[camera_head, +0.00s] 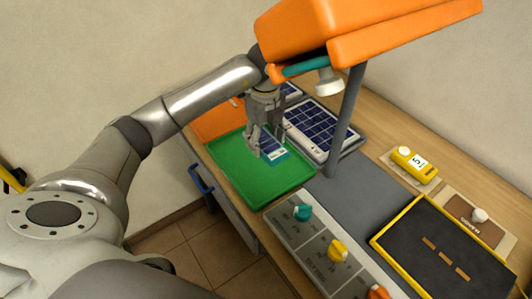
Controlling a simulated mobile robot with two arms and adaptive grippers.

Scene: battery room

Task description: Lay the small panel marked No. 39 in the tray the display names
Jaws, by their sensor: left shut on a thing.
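My left gripper (268,147) points down over the green tray (235,183) and is shut on a small panel (276,154). This panel has dark blue cells, a teal edge and a pale label too small to read. It is over the tray's far right part; I cannot tell whether it touches the floor. An orange tray (208,122) lies behind the green one, partly hidden by my arm. My right gripper is not in view.
Larger blue panels (322,128) lie behind the grey post (345,120), under an orange lamp-like housing (360,30). A grey control box (317,250) with teal, yellow and orange knobs stands in front. A yellow device (414,163) marked 5 sits at right. The grey mat (355,197) is clear.

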